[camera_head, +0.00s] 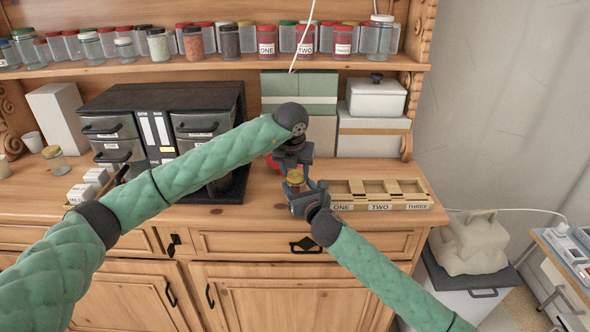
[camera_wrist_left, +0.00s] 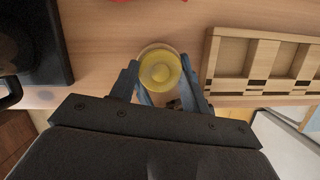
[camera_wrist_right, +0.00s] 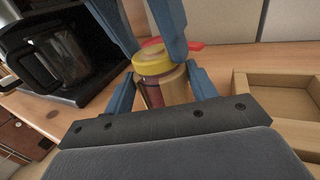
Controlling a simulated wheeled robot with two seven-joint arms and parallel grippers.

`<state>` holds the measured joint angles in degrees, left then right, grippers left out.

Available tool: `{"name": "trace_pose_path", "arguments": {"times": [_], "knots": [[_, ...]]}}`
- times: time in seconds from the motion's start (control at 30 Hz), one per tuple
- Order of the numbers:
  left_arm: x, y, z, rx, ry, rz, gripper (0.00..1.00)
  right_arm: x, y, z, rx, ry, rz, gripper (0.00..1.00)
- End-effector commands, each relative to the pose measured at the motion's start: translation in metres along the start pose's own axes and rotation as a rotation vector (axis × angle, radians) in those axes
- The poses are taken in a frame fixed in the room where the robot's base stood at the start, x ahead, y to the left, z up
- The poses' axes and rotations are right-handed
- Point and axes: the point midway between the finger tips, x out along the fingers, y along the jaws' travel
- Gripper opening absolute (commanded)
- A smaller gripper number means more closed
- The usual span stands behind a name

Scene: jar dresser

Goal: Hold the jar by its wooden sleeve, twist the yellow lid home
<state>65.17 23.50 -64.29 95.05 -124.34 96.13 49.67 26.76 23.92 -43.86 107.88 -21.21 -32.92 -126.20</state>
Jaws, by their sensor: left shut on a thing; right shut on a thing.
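The jar (camera_wrist_right: 152,94) stands upright near the dresser's front edge, with its yellow lid (camera_wrist_right: 153,61) sitting on top and its wooden sleeve (camera_wrist_right: 176,88) around the body. My left gripper (camera_head: 294,172) comes down from above and is shut on the lid. The left wrist view looks straight down on the lid (camera_wrist_left: 160,72) between the two blue fingers (camera_wrist_left: 158,80). My right gripper (camera_head: 299,188) reaches in from the front and is shut on the sleeve, with its fingers (camera_wrist_right: 162,88) on either side below the lid. Whether the lid is fully seated cannot be told.
A wooden tray (camera_head: 333,206) with compartments labelled ONE, TWO and THREE lies just right of the jar. A black coffee machine (camera_head: 233,190) stands to the left. A red thing (camera_wrist_right: 196,46) is behind the jar. Shelf jars (camera_head: 229,42) line the back.

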Motion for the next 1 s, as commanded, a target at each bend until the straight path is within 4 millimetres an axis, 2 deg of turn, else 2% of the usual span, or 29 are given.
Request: {"name": "trace_pose_path", "arguments": {"times": [0.17, 0.2, 0.6, 0.9, 0.93, 1.0], "knots": [[0.0030, 0.0001, -0.0008, 0.000, 0.000, 0.000, 0.26, -0.0001, -0.0002, -0.0009, 0.000, 0.001, -0.001, 0.16], [0.0029, 0.0001, -0.0008, 0.000, 0.000, 0.000, 0.26, -0.0001, -0.0002, -0.0009, 0.000, 0.001, -0.001, 0.00], [0.0034, 0.0023, -0.0008, 0.259, 0.001, -0.072, 0.26, -0.0001, -0.0001, -0.0011, 0.000, 0.001, 0.000, 0.00], [0.0032, 0.0021, -0.0008, 0.275, 0.000, -0.077, 0.26, 0.0000, -0.0003, -0.0011, 0.000, 0.002, -0.001, 0.00], [0.0031, 0.0020, -0.0008, 0.275, 0.000, -0.077, 0.51, 0.0000, -0.0003, -0.0011, 0.000, 0.002, -0.001, 0.00], [0.0031, 0.0020, -0.0007, 0.274, 0.000, -0.076, 0.65, 0.0000, -0.0003, -0.0011, 0.000, 0.002, -0.001, 0.00]]}}
